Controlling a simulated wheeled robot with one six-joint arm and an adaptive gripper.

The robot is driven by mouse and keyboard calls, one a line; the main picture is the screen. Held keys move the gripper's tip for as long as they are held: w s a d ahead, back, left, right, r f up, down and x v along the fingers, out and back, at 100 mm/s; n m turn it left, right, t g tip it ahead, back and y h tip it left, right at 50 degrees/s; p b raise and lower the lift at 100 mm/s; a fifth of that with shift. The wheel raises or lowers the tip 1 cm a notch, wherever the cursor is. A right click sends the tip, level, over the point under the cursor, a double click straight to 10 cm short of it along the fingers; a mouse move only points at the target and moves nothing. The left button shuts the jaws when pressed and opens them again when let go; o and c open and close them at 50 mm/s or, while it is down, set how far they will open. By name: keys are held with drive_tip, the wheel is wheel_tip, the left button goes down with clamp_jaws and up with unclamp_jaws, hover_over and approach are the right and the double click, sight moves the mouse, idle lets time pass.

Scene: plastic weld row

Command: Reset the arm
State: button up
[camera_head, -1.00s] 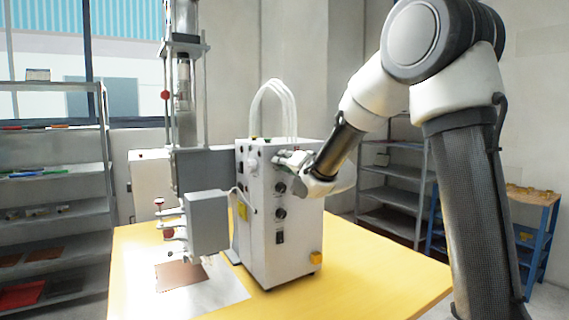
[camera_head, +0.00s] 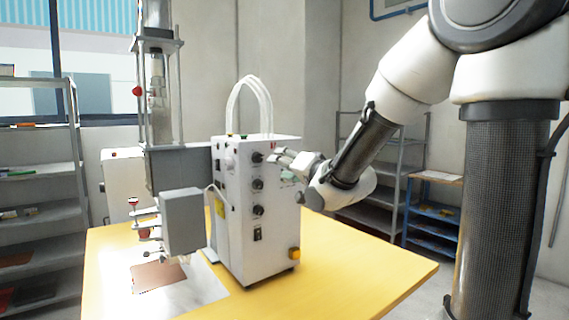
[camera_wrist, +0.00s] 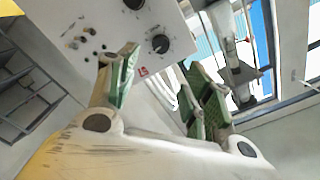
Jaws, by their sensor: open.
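My gripper (camera_head: 282,163) is in front of the upper part of the white control box (camera_head: 262,200), close to its top knob. In the wrist view my gripper (camera_wrist: 160,88) shows two green-padded fingers spread apart with nothing between them. The box's face with black knobs (camera_wrist: 158,44) is at the upper left of that view, beyond the left finger. From these views I cannot tell whether a fingertip touches the box. My arm reaches in from the right in the head view.
The box stands on a yellow table (camera_head: 350,270) beside a welding press (camera_head: 180,215). A brown sheet (camera_head: 158,277) lies under the press. Grey shelves (camera_head: 40,190) stand at left, and a blue rack (camera_head: 432,215) at right. The table's right side is clear.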

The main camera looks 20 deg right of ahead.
drive_tip(key=shift+w+a, duration=0.35)
drive_tip(key=s+d+f+n+g+h, duration=0.2)
drive_tip(key=s+d+f+g, duration=0.25)
drive_tip(key=f, duration=0.35)
drive_tip(key=s+d+f+n+g+h, duration=0.2)
drive_tip(key=s+d+f+g+h, duration=0.15)
drive_tip(key=s+f, duration=0.35)
drive_tip(key=s+d+r+n+g, duration=0.1)
drive_tip(key=s+d+r+g, duration=0.1)
drive_tip(key=s, duration=0.9)
drive_tip(key=s+d+r+g, duration=0.1)
drive_tip(key=s+r+g, duration=0.1)
drive_tip(key=s, duration=0.8)
drive_tip(key=shift+s+d+n+g, duration=0.35)
drive_tip(key=shift+n+g, duration=0.05)
